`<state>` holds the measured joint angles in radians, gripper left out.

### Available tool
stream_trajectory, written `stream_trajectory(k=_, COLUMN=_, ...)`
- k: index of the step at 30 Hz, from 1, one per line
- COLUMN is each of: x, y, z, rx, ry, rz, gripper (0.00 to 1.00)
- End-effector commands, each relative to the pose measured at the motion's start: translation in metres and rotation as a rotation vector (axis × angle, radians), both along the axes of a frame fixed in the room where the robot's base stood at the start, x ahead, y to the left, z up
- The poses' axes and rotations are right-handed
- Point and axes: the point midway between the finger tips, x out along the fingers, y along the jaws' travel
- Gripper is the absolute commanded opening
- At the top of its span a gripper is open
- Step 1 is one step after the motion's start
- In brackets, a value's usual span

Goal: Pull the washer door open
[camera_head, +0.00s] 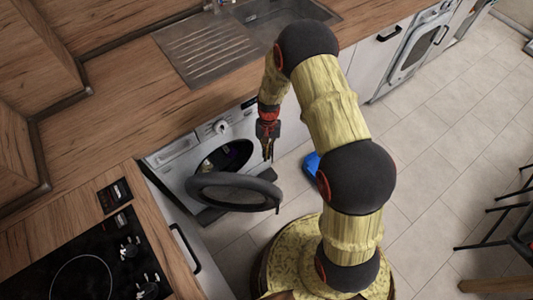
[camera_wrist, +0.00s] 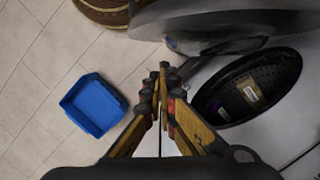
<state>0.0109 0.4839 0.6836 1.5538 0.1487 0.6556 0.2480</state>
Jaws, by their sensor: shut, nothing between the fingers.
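The washer (camera_head: 202,157) is a white front-loader under the wooden counter. Its round dark door (camera_head: 234,191) stands swung well out from the front, and the drum opening (camera_head: 226,157) shows behind it. In the wrist view the door (camera_wrist: 225,32) is at the top, and the dark drum (camera_wrist: 248,88) with something pale and purple inside is at the right. My gripper (camera_head: 268,156) points down beside the door's free side, in front of the washer. In the wrist view my gripper's fingertips (camera_wrist: 162,70) are together and empty. I cannot tell whether they touch the door.
A blue bin (camera_wrist: 95,104) lies on the tiled floor and also shows in the head view (camera_head: 311,165). A black hob (camera_head: 85,265) is at the lower left. A sink (camera_head: 255,32) is set in the counter. Floor at the right is mostly clear.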

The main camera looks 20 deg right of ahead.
Motion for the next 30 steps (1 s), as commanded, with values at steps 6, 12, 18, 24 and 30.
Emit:
stream_trajectory(k=6, x=-0.010, y=0.004, z=-0.046, rx=-0.001, ry=0.001, rz=0.000, gripper=0.00)
stream_trajectory(k=12, x=-0.028, y=0.012, z=-0.062, rx=-0.001, ry=-0.002, rz=0.001, gripper=0.00)
stream_trajectory(k=18, x=-0.046, y=0.019, z=-0.062, rx=-0.001, ry=-0.002, rz=0.000, gripper=0.00)
stream_trajectory(k=24, x=-0.051, y=0.021, z=-0.061, rx=-0.001, ry=-0.002, rz=-0.001, gripper=0.00)
stream_trajectory(k=30, x=-0.051, y=0.020, z=-0.061, rx=-0.001, ry=-0.002, rz=-0.001, gripper=0.00)
